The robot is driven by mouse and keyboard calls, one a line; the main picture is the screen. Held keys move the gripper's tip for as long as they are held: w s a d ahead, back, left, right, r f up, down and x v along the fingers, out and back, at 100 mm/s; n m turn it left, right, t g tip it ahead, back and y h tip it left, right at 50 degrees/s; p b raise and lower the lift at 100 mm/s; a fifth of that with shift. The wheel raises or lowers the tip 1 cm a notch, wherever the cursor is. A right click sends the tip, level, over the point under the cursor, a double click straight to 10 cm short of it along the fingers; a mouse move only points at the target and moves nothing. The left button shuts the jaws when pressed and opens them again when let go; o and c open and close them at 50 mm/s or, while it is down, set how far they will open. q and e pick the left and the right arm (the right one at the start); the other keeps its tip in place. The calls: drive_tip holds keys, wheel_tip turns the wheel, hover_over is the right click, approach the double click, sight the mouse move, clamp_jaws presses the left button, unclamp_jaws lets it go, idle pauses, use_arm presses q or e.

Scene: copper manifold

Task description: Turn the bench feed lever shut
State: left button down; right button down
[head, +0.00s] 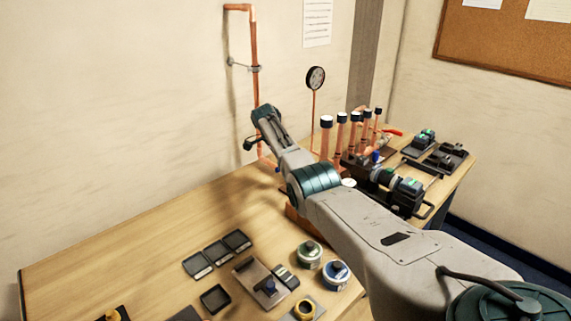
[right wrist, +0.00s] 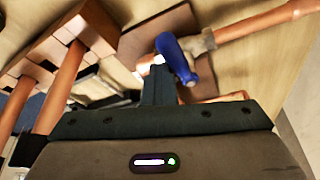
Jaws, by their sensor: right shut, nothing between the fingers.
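The lever with a blue handle (right wrist: 178,58) shows in the right wrist view, on a brass valve body (right wrist: 200,42) in line with a copper pipe (right wrist: 262,23). My right gripper (right wrist: 158,75) is shut and empty, with its narrow fingertips right at the blue handle. I cannot tell whether they touch it. In the head view my right arm reaches across the bench from the lower right, and its fingertips and the lever cannot be made out clearly there. My left gripper is in neither view.
The copper manifold (head: 342,136) has several capped upright pipes, also close on the left in the wrist view (right wrist: 62,88). A gauge (head: 316,78) and a wall pipe (head: 254,45) stand behind. The left bench is clear.

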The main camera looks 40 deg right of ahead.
drive_tip(key=shift+w+a+r, duration=0.15)
drive_tip(key=shift+w+r, duration=0.1)
drive_tip(key=shift+r, duration=0.05)
drive_tip(key=s+b+v, duration=0.1)
drive_tip(key=b+v, duration=0.2)
drive_tip(key=v, duration=0.7)
drive_tip(key=shift+w, duration=0.35)
